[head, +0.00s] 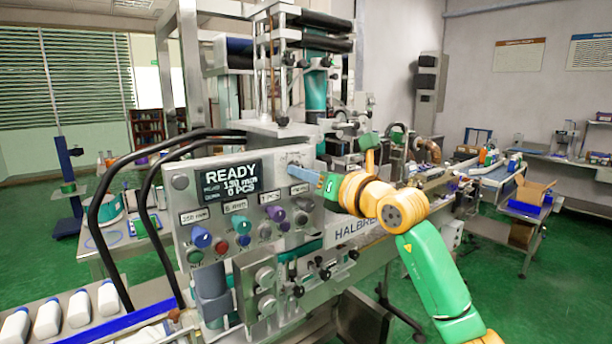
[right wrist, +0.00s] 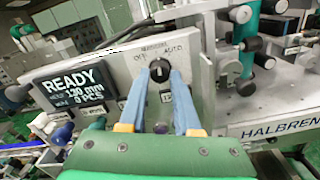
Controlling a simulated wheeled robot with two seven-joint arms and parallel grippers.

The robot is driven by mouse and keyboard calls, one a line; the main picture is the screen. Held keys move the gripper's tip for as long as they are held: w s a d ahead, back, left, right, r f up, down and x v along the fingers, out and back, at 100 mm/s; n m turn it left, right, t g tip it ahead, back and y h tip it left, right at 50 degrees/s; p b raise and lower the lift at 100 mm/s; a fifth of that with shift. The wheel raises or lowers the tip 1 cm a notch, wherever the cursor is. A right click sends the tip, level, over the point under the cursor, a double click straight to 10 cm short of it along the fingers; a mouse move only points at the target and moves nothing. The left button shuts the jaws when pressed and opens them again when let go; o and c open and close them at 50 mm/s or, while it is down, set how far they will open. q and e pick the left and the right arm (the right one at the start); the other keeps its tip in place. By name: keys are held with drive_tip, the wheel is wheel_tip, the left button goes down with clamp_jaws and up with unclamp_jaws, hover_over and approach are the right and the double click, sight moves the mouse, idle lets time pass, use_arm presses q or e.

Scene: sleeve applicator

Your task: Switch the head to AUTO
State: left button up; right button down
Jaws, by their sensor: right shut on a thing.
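The head selector, a small black knob (right wrist: 159,70), sits on the upper right of the grey control panel (head: 215,172), with OFF marked at its upper left and AUTO at its upper right. Its pointer is too small to read surely. My right gripper (right wrist: 159,77) has its blue fingers on both sides of the knob and is shut on it. In the head view my right gripper (head: 298,167) reaches the panel from the right and mostly hides the knob. My left gripper is not in view.
The display (head: 231,182) reads READY, 130 mm and 0 PCS. Blue (head: 201,237), teal and purple knobs and several buttons sit below it. Black hoses (head: 97,215) arch at the panel's left. Open green floor lies to the right.

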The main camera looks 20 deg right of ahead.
drive_tip(key=shift+m+b, duration=1)
drive_tip(key=shift+m, duration=2.8)
drive_tip(key=c, duration=0.6)
unclamp_jaws()
drive_tip(key=shift+a, duration=0.1)
drive_tip(key=b+v, duration=0.4)
drive_tip(key=v, duration=0.3)
drive_tip(key=shift+b, duration=0.3)
